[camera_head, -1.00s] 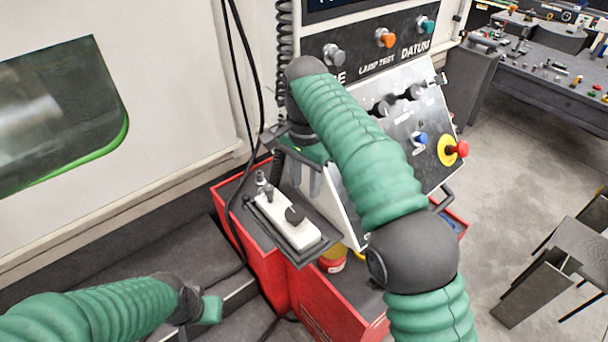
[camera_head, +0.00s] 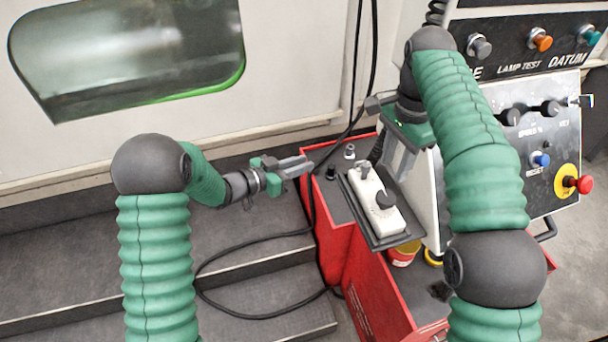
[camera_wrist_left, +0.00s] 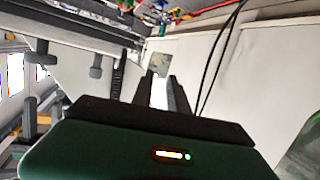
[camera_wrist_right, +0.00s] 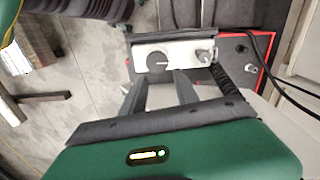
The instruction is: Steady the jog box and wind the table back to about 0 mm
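The jog box (camera_head: 367,190), white with a black knob (camera_head: 385,199) and a smaller grey knob near its far end, lies on a dark tray on the red cabinet. It also shows in the right wrist view (camera_wrist_right: 181,57), ahead of the fingertips. My right gripper (camera_head: 397,172) is open, pointing down just above and beside the box's right side; whether it touches cannot be told. My left gripper (camera_head: 303,166) is left of the box, apart from it, with fingers pointing right. The left wrist view shows a gap between its fingers, with nothing held. The table cannot be made out.
The red cabinet (camera_head: 335,237) carries the tray and small posts beside the box. A tilted control panel (camera_head: 540,130) with knobs and a red stop button stands right. Black cables (camera_head: 352,100) hang behind the left gripper. Dark steps (camera_head: 70,280) lie left.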

